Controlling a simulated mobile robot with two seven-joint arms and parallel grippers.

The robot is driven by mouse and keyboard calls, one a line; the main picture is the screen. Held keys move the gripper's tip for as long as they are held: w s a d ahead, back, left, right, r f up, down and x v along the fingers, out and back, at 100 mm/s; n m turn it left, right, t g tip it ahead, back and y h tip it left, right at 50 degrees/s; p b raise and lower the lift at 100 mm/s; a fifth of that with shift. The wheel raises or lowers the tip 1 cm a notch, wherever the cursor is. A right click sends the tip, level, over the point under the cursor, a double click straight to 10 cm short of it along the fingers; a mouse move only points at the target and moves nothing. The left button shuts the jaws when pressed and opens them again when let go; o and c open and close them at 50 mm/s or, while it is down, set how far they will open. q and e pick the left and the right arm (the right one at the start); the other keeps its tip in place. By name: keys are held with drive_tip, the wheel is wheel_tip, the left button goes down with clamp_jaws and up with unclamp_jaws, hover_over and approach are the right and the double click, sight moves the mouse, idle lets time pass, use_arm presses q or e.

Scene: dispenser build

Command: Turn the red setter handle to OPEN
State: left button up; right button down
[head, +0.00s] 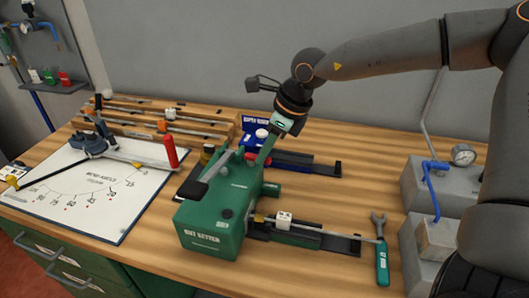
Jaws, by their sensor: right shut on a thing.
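A green box lettered "NUT SETTER" (208,235) stands at the middle of the bench. A dark-gripped lever (207,168) slopes across its top, and a green upright lever (265,151) rises at its back. My right gripper (283,125) reaches down from the upper right and is shut at the top of this green lever; its fingertips are partly hidden. I cannot read an OPEN mark. My left gripper is not in view.
The white angle-marked board (70,213) lies at the left. Wooden racks (135,126) with rods are behind it. A blue setter (255,127) stands close behind the green one. A green-handled wrench (381,262) lies right, beside a grey gauge unit (425,187).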

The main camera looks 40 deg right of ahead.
drive_tip(key=shift+w+d+n, duration=0.1)
drive_tip(key=shift+w+n, duration=0.05)
drive_tip(key=shift+n, duration=0.35)
drive_tip(key=c, duration=0.8)
unclamp_jaws()
drive_tip(key=v, duration=1.2)
drive_tip(key=shift+d+r, duration=0.25)
